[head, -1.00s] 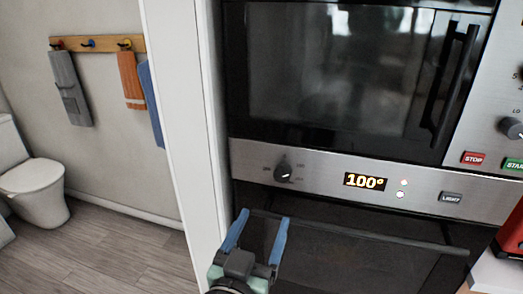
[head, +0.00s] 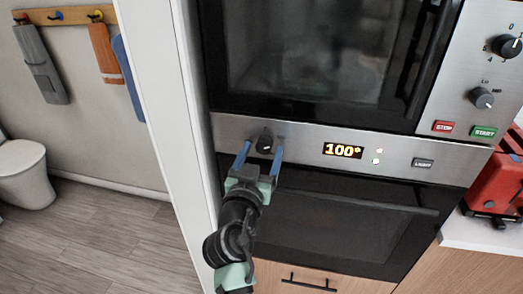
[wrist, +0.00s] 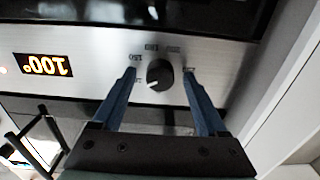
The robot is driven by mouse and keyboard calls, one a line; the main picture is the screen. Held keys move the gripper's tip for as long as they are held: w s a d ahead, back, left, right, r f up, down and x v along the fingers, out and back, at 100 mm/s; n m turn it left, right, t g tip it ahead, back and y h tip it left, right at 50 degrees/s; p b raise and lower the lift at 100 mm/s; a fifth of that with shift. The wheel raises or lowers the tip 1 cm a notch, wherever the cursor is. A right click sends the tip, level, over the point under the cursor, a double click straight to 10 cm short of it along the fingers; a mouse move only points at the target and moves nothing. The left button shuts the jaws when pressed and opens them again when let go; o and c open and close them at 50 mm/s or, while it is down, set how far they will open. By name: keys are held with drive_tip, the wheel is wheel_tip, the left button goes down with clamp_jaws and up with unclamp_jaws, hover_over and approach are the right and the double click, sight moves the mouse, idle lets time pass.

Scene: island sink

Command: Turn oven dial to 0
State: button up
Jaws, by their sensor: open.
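The oven dial (head: 265,142) is a small black knob on the steel panel below the microwave. It also shows in the wrist view (wrist: 159,75), with a white mark on its rim. The display (head: 343,150) beside it reads 100°. My gripper (head: 262,158) has blue fingers and is open, just below the dial in the head view. In the wrist view its fingertips (wrist: 159,72) stand on either side of the dial, with a gap on both sides. Nothing is between them except the dial.
The microwave (head: 310,55) is above the panel, with its own dials (head: 482,98) at right. The oven door handle (head: 370,206) runs below the panel. A white wall edge (head: 165,130) stands close on the left. A red appliance (head: 497,185) is on the counter at right.

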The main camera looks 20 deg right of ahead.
drive_tip(key=shift+w, duration=0.1)
clamp_jaws()
idle(0.4)
drive_tip(key=shift+n, duration=0.4)
drive_tip(key=n, duration=0.4)
drive_tip(key=shift+d+n, duration=0.1)
drive_tip(key=shift+n, duration=0.3)
drive_tip(key=n+p, duration=0.1)
drive_tip(key=n, duration=0.5)
drive_tip(key=shift+n, duration=0.3)
unclamp_jaws()
